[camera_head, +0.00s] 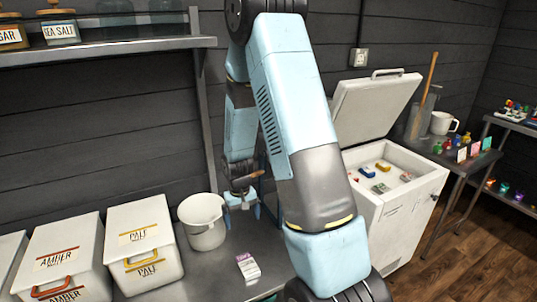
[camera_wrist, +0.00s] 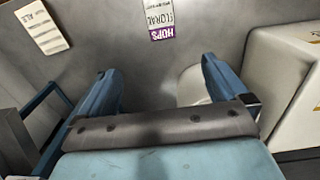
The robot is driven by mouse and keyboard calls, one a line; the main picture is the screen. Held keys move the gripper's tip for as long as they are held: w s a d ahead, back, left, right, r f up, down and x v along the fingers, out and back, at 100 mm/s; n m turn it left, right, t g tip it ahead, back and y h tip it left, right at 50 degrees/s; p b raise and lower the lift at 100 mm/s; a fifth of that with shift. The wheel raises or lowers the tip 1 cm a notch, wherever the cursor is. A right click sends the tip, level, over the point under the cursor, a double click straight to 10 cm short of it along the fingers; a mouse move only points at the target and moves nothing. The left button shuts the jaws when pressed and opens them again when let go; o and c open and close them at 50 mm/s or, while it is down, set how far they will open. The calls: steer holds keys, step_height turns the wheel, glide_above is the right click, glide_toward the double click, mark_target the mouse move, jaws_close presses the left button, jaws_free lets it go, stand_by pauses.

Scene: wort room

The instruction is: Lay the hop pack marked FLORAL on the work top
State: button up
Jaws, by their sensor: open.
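The hop pack marked FLORAL (camera_wrist: 160,18), pale with a purple HOPS band, lies flat on the grey work top (camera_wrist: 105,40) at the top edge of the wrist view, partly cut off. In the head view, a small pale pack with a purple band (camera_head: 248,267) lies on the work top in front of the white bucket; its lettering is too small to read. My gripper (camera_wrist: 160,75) is open, with nothing between its fingers, and the pack is apart from it, beyond the fingertips.
The white bucket (camera_head: 204,222) stands close to my gripper, with lidded PALE (camera_head: 145,245) and AMBER (camera_head: 62,262) bins to its left. A white card (camera_wrist: 41,27) lies near the pack. The chest freezer (camera_head: 400,215) stands open on the right, with several packs inside.

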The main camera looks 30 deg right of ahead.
steer(key=s+r+t, duration=0.2)
steer(key=s+r, duration=0.1)
steer(key=r, duration=0.9)
steer(key=s+r+t, duration=0.1)
steer(key=s+r, duration=0.2)
steer(key=r, duration=0.9)
steer(key=s+a+r+t, duration=0.1)
steer(key=s+r+t, duration=0.2)
steer(key=s+r, duration=0.9)
steer(key=s, duration=0.4)
steer(key=shift+s+r, duration=0.2)
steer(key=shift+r, duration=0.05)
